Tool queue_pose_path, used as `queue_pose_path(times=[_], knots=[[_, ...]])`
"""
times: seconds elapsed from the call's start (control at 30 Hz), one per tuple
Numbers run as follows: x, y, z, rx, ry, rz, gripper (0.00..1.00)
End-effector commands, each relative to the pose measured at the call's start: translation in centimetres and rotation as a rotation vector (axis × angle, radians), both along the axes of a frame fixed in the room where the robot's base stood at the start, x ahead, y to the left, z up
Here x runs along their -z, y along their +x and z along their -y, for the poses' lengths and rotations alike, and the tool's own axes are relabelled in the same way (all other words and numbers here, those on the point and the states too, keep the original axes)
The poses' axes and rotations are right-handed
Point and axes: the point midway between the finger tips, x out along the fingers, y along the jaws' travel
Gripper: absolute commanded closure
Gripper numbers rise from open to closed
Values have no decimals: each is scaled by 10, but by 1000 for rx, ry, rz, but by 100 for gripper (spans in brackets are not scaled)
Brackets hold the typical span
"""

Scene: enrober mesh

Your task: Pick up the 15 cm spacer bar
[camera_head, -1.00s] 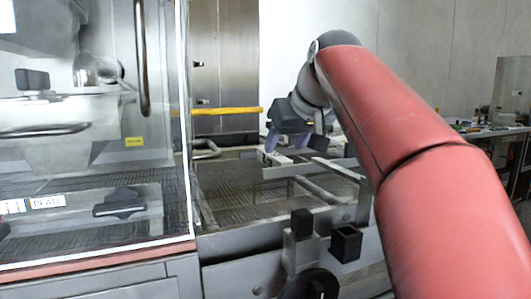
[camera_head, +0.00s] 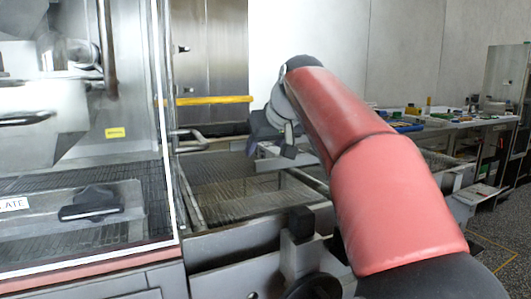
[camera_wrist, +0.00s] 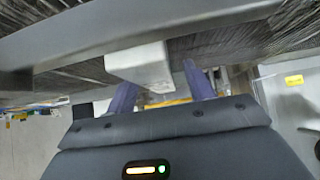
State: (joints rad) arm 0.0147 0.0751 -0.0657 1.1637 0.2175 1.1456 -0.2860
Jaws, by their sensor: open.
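I cannot pick out the 15 cm spacer bar with certainty in either view. My gripper (camera_wrist: 158,90) is open, with its two purple fingers apart in the wrist view. A pale block (camera_wrist: 143,65) shows near the fingers, close to the left one; I cannot tell whether they touch. A long grey metal rail (camera_wrist: 120,30) crosses above it in the picture. In the head view my gripper (camera_head: 272,140) hangs over the far part of the mesh belt, and its fingertips are mostly hidden.
The mesh belt (camera_head: 235,200) runs beneath my arm. The glass-fronted machine (camera_head: 85,230) stands at left, with a yellow bar (camera_head: 213,100) behind. A bench (camera_head: 450,123) at right holds a blue tray (camera_head: 404,127) and several small items. Floor shows at lower right.

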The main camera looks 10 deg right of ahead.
Motion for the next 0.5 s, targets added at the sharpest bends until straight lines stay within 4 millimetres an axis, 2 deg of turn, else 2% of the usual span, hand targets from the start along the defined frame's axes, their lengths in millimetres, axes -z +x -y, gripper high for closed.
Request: queue_pose_path(times=[0.13, 0.5], knots=[[0, 0, 0, 0, 0, 0, 47], [-1, 0, 0, 0, 0, 0, 96]])
